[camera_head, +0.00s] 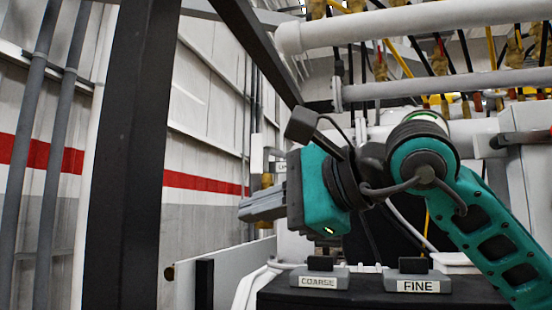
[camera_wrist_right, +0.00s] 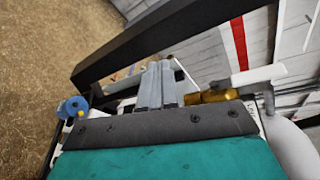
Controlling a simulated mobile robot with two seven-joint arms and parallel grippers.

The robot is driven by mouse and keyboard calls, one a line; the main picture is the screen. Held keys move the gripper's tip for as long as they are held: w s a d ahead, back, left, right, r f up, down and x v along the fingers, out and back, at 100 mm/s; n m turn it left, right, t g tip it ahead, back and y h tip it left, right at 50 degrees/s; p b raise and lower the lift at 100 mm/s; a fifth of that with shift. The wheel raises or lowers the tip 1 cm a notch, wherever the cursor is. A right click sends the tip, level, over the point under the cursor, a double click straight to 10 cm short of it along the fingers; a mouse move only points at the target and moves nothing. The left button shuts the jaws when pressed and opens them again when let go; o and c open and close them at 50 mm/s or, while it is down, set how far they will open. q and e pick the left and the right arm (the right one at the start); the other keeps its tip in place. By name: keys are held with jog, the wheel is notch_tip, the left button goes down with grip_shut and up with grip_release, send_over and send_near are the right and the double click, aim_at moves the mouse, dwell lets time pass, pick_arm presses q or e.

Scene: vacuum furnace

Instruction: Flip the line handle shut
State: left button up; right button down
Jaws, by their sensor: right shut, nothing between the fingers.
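My right gripper (camera_head: 246,210) reaches left across the head view, with its grey fingers shut and empty. Its fingers also show in the right wrist view (camera_wrist_right: 157,74), pressed side by side. A brass valve body (camera_head: 267,184) stands just behind the gripper in the head view. The brass piece (camera_wrist_right: 212,96) also lies right of the fingers in the wrist view. I cannot clearly make out the line handle; the gripper and wrist may hide part of it. Whether the fingers touch the valve, I cannot tell. My left gripper is not in view.
A dark upright post (camera_head: 125,160) stands left of the gripper. Two blocks labelled COARSE (camera_head: 318,282) and FINE (camera_head: 418,286) sit on a black box below the wrist. White pipes (camera_head: 420,22) cross above. A blue knob (camera_wrist_right: 72,107) is at the wrist view's left.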

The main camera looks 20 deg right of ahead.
jog(key=s+d+r+t+h, duration=0.1)
jog(key=d+r+t+h, duration=0.2)
jog(key=d+r, duration=0.2)
jog(key=s+d+r+m+t+h, duration=0.1)
jog(key=s+d+r+t+h, duration=0.1)
jog(key=d+r, duration=0.3)
jog(key=shift+s+r+m+t+h+b, duration=0.15)
jog(key=shift+s+m+t+h+b, duration=0.2)
jog(key=shift+t+h, duration=0.25)
jog(key=shift+w, duration=0.1)
send_near(257, 164)
jog(key=w+d+r, duration=0.3)
jog(key=w+d, duration=0.1)
jog(key=w+a, duration=0.2)
jog(key=a, duration=0.1)
jog(key=shift+w+a+f, duration=0.15)
jog(key=shift+w+a, duration=0.1)
jog(key=shift+a, duration=0.05)
